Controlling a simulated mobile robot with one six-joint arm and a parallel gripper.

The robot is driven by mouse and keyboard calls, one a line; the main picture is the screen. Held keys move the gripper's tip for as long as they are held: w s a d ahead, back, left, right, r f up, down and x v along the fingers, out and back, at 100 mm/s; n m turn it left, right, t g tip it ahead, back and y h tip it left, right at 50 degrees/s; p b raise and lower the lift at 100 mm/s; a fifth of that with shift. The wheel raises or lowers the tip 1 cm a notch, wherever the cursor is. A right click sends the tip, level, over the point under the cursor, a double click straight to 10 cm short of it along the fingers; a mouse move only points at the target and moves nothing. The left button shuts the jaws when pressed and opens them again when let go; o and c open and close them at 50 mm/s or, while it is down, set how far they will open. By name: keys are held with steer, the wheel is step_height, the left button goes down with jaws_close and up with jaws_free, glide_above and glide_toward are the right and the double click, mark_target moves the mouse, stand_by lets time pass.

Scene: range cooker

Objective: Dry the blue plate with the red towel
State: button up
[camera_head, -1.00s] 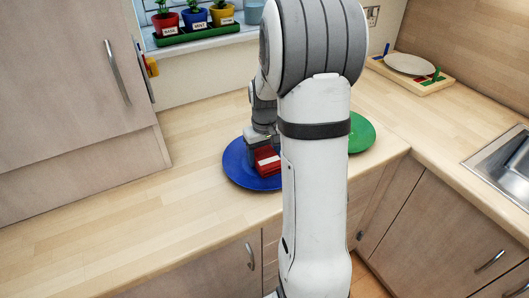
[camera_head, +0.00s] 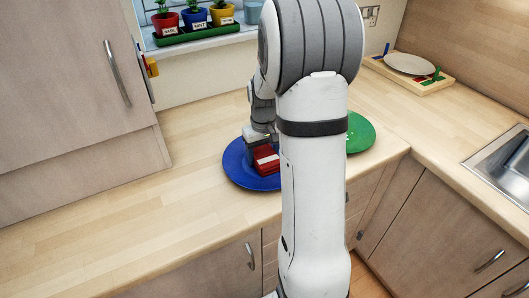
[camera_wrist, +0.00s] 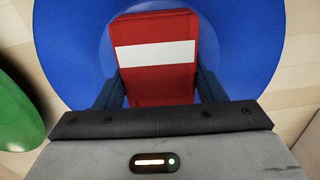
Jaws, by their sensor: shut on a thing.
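The blue plate (camera_head: 237,170) lies on the wooden worktop, partly hidden behind my arm in the head view. It also fills much of the wrist view (camera_wrist: 75,50). The red towel (camera_head: 266,159) is folded, with a white stripe, and is over the blue plate. In the wrist view the towel (camera_wrist: 158,80) lies between my two dark fingers. My gripper (camera_wrist: 158,92) is shut on the towel and points down at the plate's middle. I cannot tell whether the towel presses on the plate.
A green plate (camera_head: 360,133) lies to the right of the blue plate, partly behind my arm. A wooden rack with a pale plate (camera_head: 410,64) stands at the back right, near the sink (camera_head: 505,165). Potted herbs (camera_head: 195,18) stand on the windowsill. The worktop at left is clear.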

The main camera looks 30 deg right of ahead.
steer(key=shift+s+r, duration=0.1)
steer(key=shift+s, duration=0.6)
steer(key=shift+w, duration=0.1)
steer(key=shift+w, duration=1)
steer(key=shift+s+f, duration=0.2)
steer(key=shift+s, duration=0.95)
steer(key=shift+w+r, duration=0.15)
steer(key=shift+w, duration=0.95)
steer(key=shift+s, duration=0.15)
